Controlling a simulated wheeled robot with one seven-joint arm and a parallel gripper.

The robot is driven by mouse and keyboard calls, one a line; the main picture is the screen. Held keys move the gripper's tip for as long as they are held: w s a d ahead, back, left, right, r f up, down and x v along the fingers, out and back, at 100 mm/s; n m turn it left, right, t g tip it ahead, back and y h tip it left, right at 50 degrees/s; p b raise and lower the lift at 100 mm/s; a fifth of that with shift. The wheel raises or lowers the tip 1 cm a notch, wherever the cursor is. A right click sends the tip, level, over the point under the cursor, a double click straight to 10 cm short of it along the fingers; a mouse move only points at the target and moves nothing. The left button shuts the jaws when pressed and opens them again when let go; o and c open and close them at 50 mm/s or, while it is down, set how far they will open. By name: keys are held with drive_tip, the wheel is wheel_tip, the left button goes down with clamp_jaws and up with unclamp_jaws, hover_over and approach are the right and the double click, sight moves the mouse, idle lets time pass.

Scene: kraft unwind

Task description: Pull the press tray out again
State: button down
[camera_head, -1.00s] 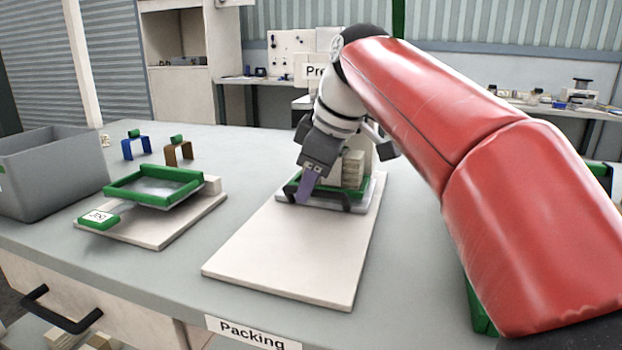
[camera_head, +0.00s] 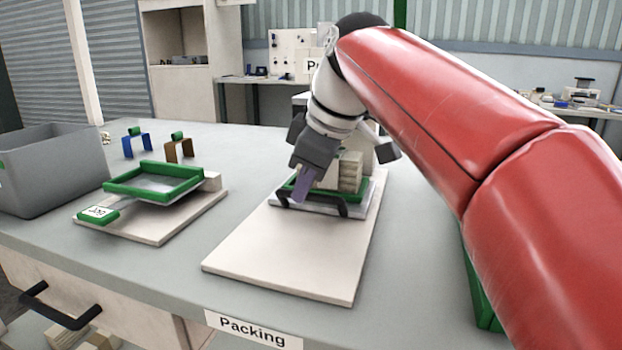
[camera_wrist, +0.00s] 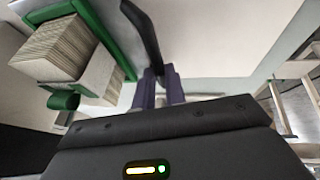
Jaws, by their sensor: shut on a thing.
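The press tray (camera_head: 362,205) is a light metal tray with a green frame, on the pale board (camera_head: 290,255) at the middle of the bench. A black bar handle (camera_head: 330,208) runs along its near side. A stack of pale layered pieces (camera_head: 350,171) sits on it. My gripper (camera_head: 301,196) points down at the handle, its purple fingers shut on it toward the left end. In the wrist view, the fingers (camera_wrist: 159,82) meet the dark handle (camera_wrist: 143,32), with the green frame (camera_wrist: 108,38) and stack (camera_wrist: 62,48) beyond. My wrist hides part of the press behind.
A second green-framed tray (camera_head: 190,187) stands on a board at the left. The pale board is clear in front of the tray.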

drive_tip(key=s+a, duration=0.1)
drive_tip(key=s, duration=0.3)
drive_tip(key=s+a+b, duration=0.1)
drive_tip(key=s+a, duration=0.1)
drive_tip(key=s, duration=0.3)
drive_tip(key=s+a+b, duration=0.1)
drive_tip(key=s+a, duration=0.1)
drive_tip(key=s, duration=0.3)
drive_tip(key=shift+s+a, duration=0.1)
drive_tip(key=shift+s, duration=0.1)
drive_tip(key=c, duration=1.5)
unclamp_jaws()
drive_tip(key=shift+o, duration=0.2)
drive_tip(key=p+v, duration=0.1)
drive_tip(key=v, duration=0.7)
drive_tip(key=shift+p, duration=0.4)
